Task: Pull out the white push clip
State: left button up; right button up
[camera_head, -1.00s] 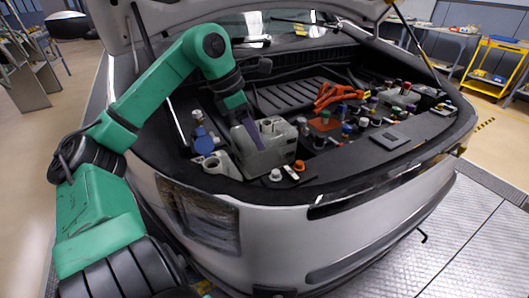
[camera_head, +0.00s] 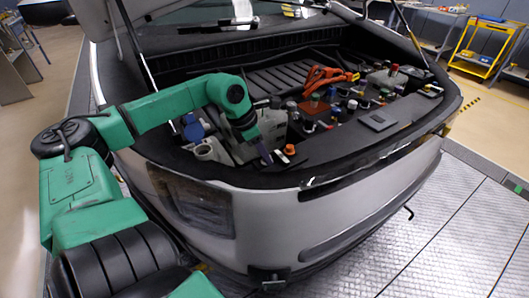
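My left gripper (camera_head: 264,152) reaches down over the front edge of the engine bay, its dark purple fingers pointing at the front panel. The white round-headed clip seen there earlier is not visible now; the fingers cover its spot. I cannot tell whether they are around it, touching it or above it. A small white strip (camera_head: 280,157) lies just right of the fingertips, beside an orange cap (camera_head: 290,149). The finger gap is too small to see. My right gripper is not in view.
A pale grey tank (camera_head: 272,124) stands right behind the gripper. A blue cap (camera_head: 194,131) is to its left. Orange-red pliers-like handles (camera_head: 322,78) and several small bottles fill the bay to the right. The raised hood's support struts flank the bay.

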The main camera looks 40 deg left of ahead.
pick_arm(q)
grip_shut()
jog(key=shift+r, duration=0.1)
jog(key=shift+r, duration=0.3)
jog(key=shift+r+p, duration=1.6)
jog(key=shift+r, duration=0.4)
